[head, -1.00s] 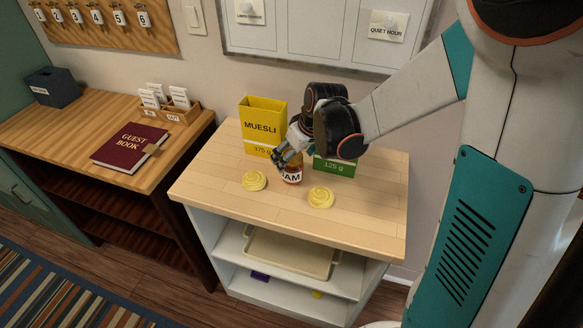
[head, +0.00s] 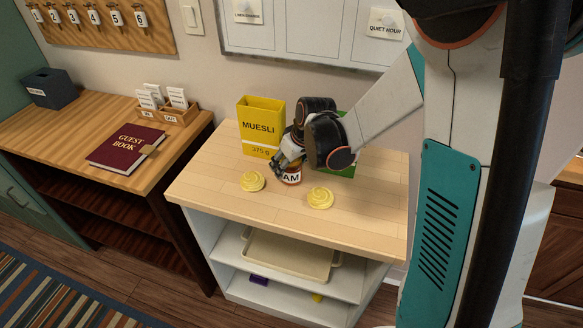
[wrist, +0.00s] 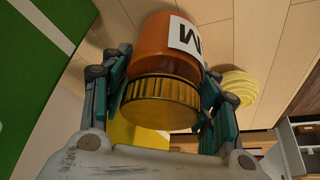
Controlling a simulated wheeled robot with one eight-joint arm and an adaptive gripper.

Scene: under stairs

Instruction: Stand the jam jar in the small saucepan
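The jam jar (head: 292,178) stands upright on the light wooden top of a white shelf unit. It has an orange body and a label of which "AM" shows. My gripper (head: 288,166) is over it from above, with fingers on either side of its upper part. In the wrist view the jar (wrist: 165,45) and its gold lid (wrist: 160,103) fill the space between the fingers (wrist: 165,85). I see no clear gap there, but cannot tell whether the fingers press on it. No small saucepan shows in either view.
A yellow muesli box (head: 260,120) and a partly hidden green box (head: 345,170) stand behind the jar. Two yellow swirled pieces (head: 252,181) (head: 320,197) lie in front. A beige tray (head: 290,256) is on the shelf below. A guest book (head: 125,147) lies on the left desk.

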